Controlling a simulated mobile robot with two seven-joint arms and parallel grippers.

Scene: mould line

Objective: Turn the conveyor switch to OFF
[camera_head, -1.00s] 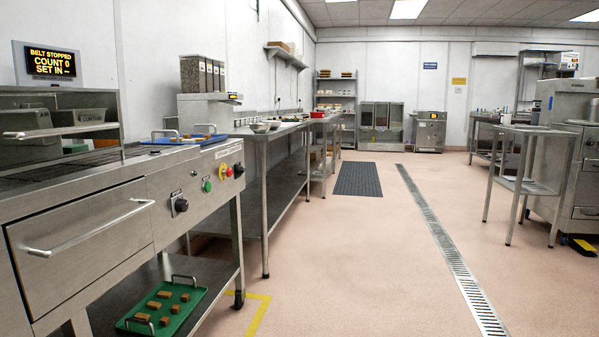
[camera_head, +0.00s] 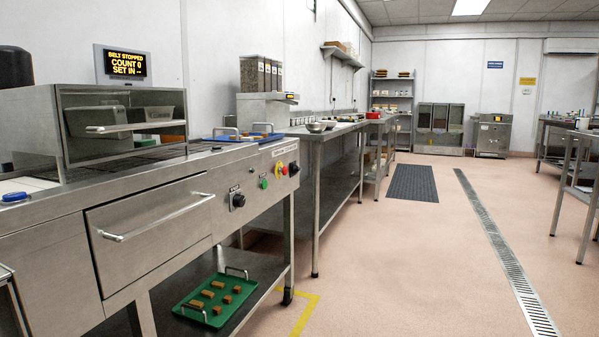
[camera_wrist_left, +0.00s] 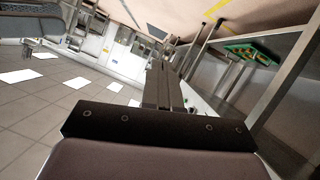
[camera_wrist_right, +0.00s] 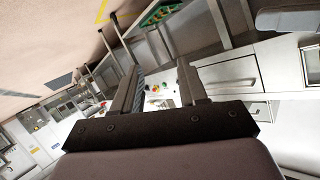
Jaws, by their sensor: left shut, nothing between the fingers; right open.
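The conveyor machine (camera_head: 60,235) stands at the left in the head view. On its front panel are a black rotary switch (camera_head: 237,199), a green button (camera_head: 264,183), a red-and-yellow button (camera_head: 280,169) and a second black knob (camera_head: 293,169). Labels and pointer positions are too small to read. Neither gripper is in the head view. My left gripper (camera_wrist_left: 163,68) is shut and empty in its wrist view. My right gripper (camera_wrist_right: 158,72) is open and empty, with small coloured controls seen beyond its fingers. Neither touches the panel.
A green tray (camera_head: 194,313) with several brown pieces lies on the machine's lower shelf. A drawer handle (camera_head: 158,217) juts from the front. A steel table (camera_head: 345,137) continues beyond. The floor at right is open, with a drain grate (camera_head: 505,250) and dark mat (camera_head: 413,182).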

